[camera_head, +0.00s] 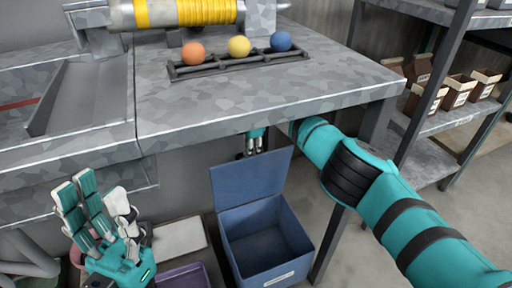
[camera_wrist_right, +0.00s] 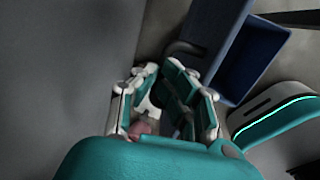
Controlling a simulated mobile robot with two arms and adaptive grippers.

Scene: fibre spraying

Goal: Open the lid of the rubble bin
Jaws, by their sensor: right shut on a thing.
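The blue rubble bin (camera_head: 272,247) stands on the floor below the table's front edge, and its box is open at the top. Its lid (camera_head: 250,178) is raised, standing steeply up at the back. My right gripper (camera_head: 255,141) is mostly hidden behind the lid and under the table edge. In the right wrist view, the fingers of the right gripper (camera_wrist_right: 172,85) are closed in at the lid (camera_wrist_right: 214,35), by a dark curved handle (camera_wrist_right: 184,48); the exact contact is hard to see. My left gripper (camera_head: 97,205) is open and empty, left of the bin.
The grey table (camera_head: 270,95) overhangs the bin and carries a rack (camera_head: 238,63) with orange, yellow and blue balls. A yellow-wound roll (camera_head: 190,12) lies behind. A purple tray (camera_head: 183,277) is left of the bin. Shelving (camera_head: 440,122) with brown boxes stands right.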

